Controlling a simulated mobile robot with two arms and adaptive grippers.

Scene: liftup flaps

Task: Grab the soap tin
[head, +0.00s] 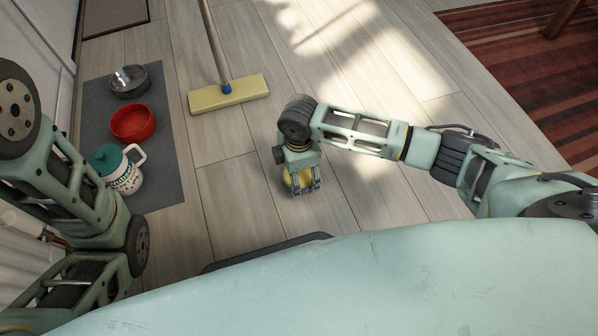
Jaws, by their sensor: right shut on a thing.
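The soap tin (289,180) appears as a small yellow thing at the middle of the head view. It is mostly hidden behind the fingers, so its shape and lettering cannot be made out. My right gripper (304,187) points down and is shut on it. I cannot tell whether the tin touches the floor or is held just above it. My left arm folds along the left edge, and its gripper is not in view.
A grey mat (165,185) at left holds a metal bowl (129,82), a red bowl (132,123) and a teal-lidded jar (122,177). A yellow broom (229,95) rests on the floor farther back. A striped rug (530,70) lies at upper right. Wooden floor around my right gripper is clear.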

